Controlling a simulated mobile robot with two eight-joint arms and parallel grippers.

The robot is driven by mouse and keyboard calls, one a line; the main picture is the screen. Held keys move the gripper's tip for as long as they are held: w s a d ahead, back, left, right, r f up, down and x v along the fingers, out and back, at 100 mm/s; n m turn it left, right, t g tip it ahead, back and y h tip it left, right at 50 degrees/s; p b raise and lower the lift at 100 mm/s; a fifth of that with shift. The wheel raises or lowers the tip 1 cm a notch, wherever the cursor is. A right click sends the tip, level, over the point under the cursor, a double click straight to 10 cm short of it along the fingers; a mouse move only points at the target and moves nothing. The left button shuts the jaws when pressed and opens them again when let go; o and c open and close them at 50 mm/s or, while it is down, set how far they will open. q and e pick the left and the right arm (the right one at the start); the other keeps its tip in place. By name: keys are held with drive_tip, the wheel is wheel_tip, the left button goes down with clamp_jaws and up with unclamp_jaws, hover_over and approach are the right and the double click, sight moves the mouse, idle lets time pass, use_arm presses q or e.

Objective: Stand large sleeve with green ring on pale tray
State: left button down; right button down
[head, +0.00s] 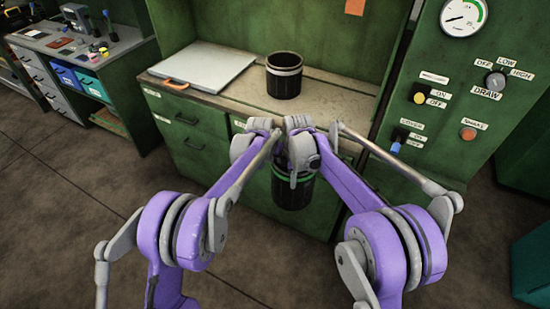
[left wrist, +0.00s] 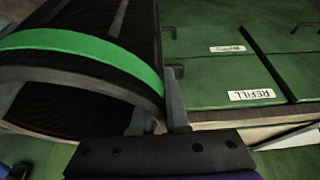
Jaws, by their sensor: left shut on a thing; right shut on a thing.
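The large black sleeve with a green ring (head: 294,192) hangs in front of the green cabinet, below the counter top, held between my two arms. In the left wrist view the sleeve (left wrist: 75,75) fills the left side, tilted in the picture, its green band and rim showing. My left gripper (head: 279,152) is shut on the sleeve; its finger (left wrist: 173,100) shows at the rim. My right gripper (head: 296,172) is also shut on the sleeve; my arms partly hide its upper part. The pale tray (head: 205,66) lies on the counter at left, with an orange handle and nothing on it.
A black sleeve with a pale ring (head: 284,76) stands upright on the counter (head: 335,95), right of the tray. A control panel with a gauge (head: 464,17) and knobs rises at right. A cluttered workbench (head: 75,40) is at far left. The floor between is clear.

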drive_tip(key=shift+w+a, duration=0.1)
drive_tip(key=c, duration=0.9)
unclamp_jaws()
